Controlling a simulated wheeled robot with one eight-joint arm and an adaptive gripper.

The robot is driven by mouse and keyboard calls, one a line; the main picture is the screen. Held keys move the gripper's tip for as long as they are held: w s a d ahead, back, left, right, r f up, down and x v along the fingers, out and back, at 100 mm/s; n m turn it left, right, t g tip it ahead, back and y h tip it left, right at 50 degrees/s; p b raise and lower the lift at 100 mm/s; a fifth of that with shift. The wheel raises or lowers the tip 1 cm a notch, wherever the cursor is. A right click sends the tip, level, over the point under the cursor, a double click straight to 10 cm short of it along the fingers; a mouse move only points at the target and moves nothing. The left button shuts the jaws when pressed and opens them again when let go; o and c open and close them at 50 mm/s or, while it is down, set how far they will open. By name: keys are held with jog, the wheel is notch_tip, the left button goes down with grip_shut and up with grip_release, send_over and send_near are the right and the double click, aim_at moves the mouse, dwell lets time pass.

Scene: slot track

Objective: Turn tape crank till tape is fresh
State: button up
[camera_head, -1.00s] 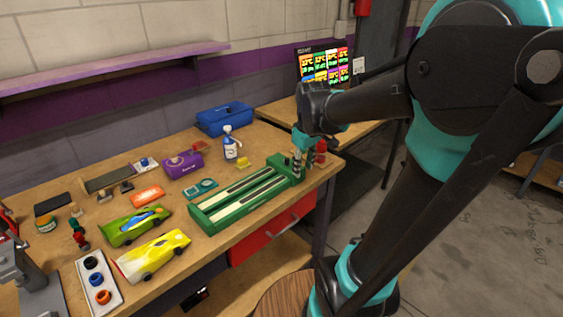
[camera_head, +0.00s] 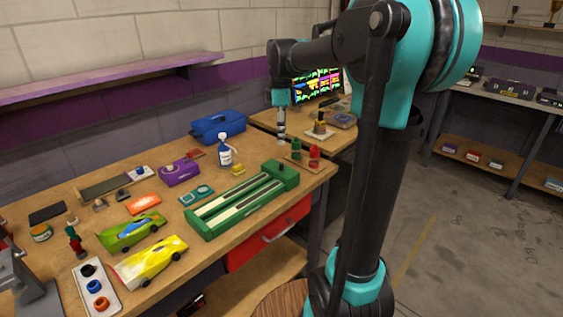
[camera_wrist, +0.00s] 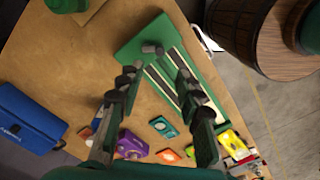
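A green slot track (camera_head: 242,203) with two pale strips and dark slots lies on the near right of the wooden bench. A small grey knob (camera_head: 281,167) stands on its green end block; I take this for the tape crank. In the wrist view the knob (camera_wrist: 152,48) shows on the end block, beyond my fingertips and apart from them. My gripper (camera_head: 281,138) hangs fingers-down above the bench, behind the end block. In the wrist view my gripper (camera_wrist: 157,78) has its two fingers well apart with nothing between them. The tape's condition cannot be told.
Red (camera_head: 314,156) and green (camera_head: 297,149) pieces stand right of the end block. A spray bottle (camera_head: 225,156), blue case (camera_head: 218,126) and purple box (camera_head: 179,171) stand behind the track. Yellow (camera_head: 150,262) and green (camera_head: 132,231) cars lie left. A lit screen (camera_head: 318,85) is at back.

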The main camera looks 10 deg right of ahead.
aim_at(282, 164)
notch_tip(282, 164, down, 11)
jog(key=shift+r, duration=0.15)
dwell(0.4)
grip_shut()
